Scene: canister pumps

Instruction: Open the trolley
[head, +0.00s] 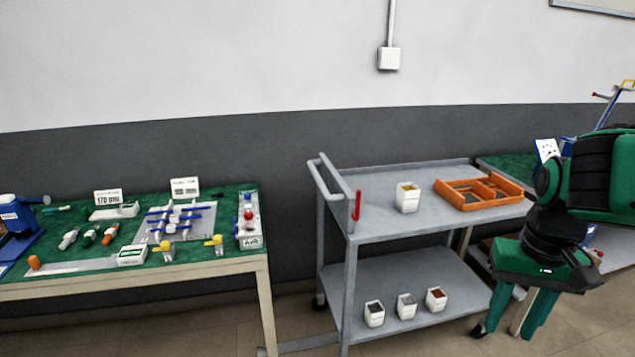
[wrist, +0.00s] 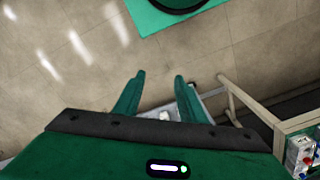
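The trolley (head: 385,268) is a grey two-shelf cart in the middle right of the head view, with a push handle (head: 328,180) at its left end. A red upright lever (head: 357,206) stands at its near left corner. My gripper (head: 514,329) points down by the trolley's right end, well away from the lever and the handle. Its two green fingers are apart with nothing between the tips, as the wrist view (wrist: 159,77) also shows. Part of a grey surface, probably the trolley, shows between the fingers in the wrist view.
The top shelf bears a white container (head: 407,198) and an orange divided tray (head: 478,192). Several white containers stand on the lower shelf. A green-topped workbench (head: 220,200) with tools is at left; another bench is behind my arm. Open floor and a green mat (wrist: 160,22) show in the wrist view.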

